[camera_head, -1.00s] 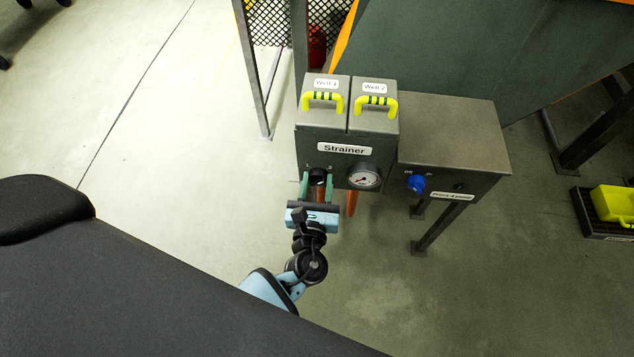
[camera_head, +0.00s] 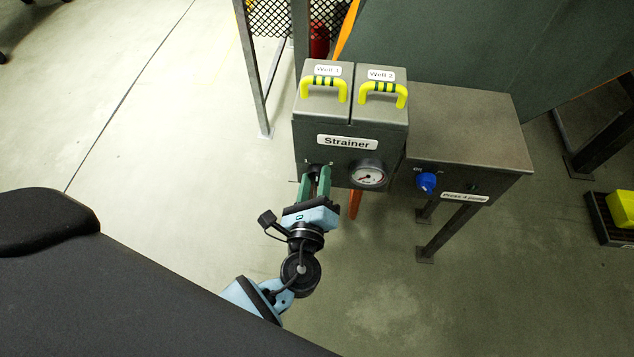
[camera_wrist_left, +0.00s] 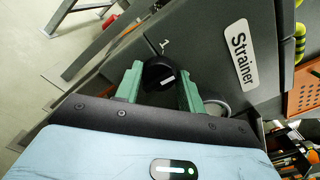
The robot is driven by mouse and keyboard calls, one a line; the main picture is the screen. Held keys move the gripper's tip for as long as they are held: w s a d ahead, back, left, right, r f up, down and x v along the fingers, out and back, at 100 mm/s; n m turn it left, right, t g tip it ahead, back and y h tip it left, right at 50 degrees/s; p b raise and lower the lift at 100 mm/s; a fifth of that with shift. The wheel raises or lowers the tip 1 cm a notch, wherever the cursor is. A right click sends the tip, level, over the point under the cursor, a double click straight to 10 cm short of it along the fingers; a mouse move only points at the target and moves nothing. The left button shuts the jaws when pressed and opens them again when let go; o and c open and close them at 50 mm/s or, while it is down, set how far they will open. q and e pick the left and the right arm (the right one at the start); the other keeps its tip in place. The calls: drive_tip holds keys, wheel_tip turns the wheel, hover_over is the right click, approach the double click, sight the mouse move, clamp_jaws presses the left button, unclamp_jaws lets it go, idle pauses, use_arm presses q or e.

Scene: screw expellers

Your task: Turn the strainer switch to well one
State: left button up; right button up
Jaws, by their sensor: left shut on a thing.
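The strainer box (camera_head: 309,138) is grey, with a white "Strainer" label (camera_head: 347,142) and lids marked Well 1 and Well 2. The black strainer switch (camera_head: 314,169) sits low on its front, left of the gauge, and is partly hidden by my fingers. In the left wrist view the switch (camera_wrist_left: 158,74) is a round black knob with a white mark, between the green fingers. My left gripper (camera_head: 317,180) is shut on the switch, and its body looks rolled relative to the box. My right gripper is not in view.
A round pressure gauge (camera_head: 368,175) is just right of the switch. A grey pump box (camera_head: 465,125) with a blue knob (camera_head: 426,183) adjoins on the right. Yellow handles (camera_head: 384,92) top the lids. Metal posts (camera_head: 254,70) stand behind left. The floor at left is clear.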

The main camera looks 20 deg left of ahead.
use_arm(q)
drive_tip(key=shift+f+n+b, duration=0.2)
drive_tip(key=shift+n+b, duration=3.05)
drive_tip(key=shift+n, duration=1.55)
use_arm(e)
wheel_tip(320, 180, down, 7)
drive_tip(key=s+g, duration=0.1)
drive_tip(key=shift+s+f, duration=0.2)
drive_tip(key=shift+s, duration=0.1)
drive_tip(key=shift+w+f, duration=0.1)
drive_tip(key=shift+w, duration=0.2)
use_arm(q)
drive_tip(key=o, duration=1)
drive_tip(key=shift+c, duration=0.2)
drive_tip(key=shift+a, duration=0.1)
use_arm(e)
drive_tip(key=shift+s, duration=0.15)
